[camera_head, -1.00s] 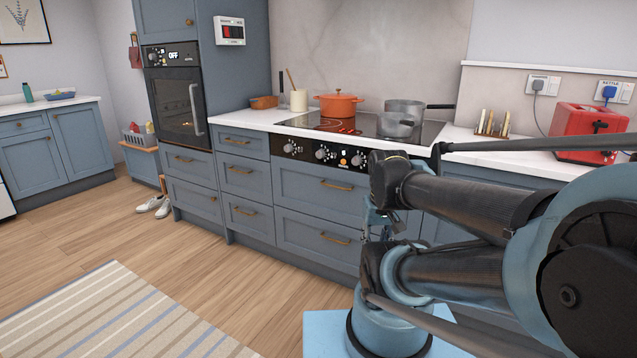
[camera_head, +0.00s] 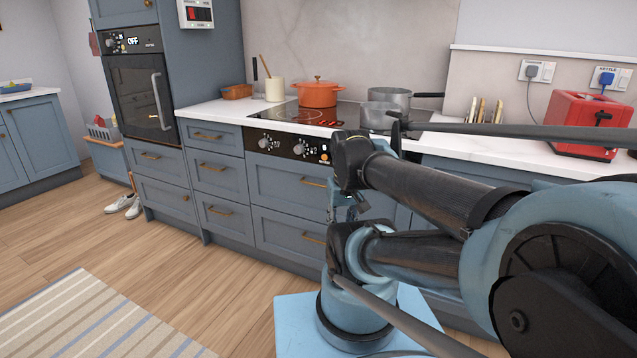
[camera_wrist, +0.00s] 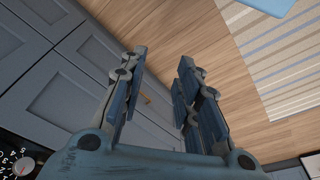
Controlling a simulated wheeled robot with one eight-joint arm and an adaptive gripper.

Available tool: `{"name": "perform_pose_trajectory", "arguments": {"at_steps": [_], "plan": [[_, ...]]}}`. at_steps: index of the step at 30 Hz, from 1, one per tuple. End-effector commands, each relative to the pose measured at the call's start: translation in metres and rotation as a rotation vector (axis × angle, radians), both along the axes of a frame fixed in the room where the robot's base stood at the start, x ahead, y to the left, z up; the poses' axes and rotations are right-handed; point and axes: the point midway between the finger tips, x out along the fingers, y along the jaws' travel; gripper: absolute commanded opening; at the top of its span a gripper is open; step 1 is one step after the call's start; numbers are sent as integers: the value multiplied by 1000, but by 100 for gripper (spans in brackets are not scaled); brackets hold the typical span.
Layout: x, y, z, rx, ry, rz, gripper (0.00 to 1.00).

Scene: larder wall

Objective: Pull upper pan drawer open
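The upper pan drawer (camera_head: 275,183) is a wide blue-grey front below the hob's control panel. It is shut, and its brass bar handle (camera_head: 312,182) shows just left of my arm. The drawer's right part is hidden behind my arm. My gripper (camera_wrist: 162,56) is open and empty in the wrist view, its two fingers well apart. In the head view my arm mostly hides the gripper.
The lower pan drawer (camera_head: 275,232) is shut below. Pots, including an orange one (camera_head: 317,94), stand on the hob. A red toaster (camera_head: 588,124) stands on the right counter. White shoes (camera_head: 124,204) lie by the oven column. The wooden floor before the drawers is clear; a striped rug (camera_head: 90,315) lies at left.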

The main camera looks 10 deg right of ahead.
Motion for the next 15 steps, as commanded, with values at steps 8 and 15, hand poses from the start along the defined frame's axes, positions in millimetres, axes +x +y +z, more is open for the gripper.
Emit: {"name": "perform_pose_trajectory", "arguments": {"at_steps": [8, 15], "plan": [[48, 0, 42, -40, 7, 128, 30], [108, -1, 78, -87, 18, 275, 30]]}}
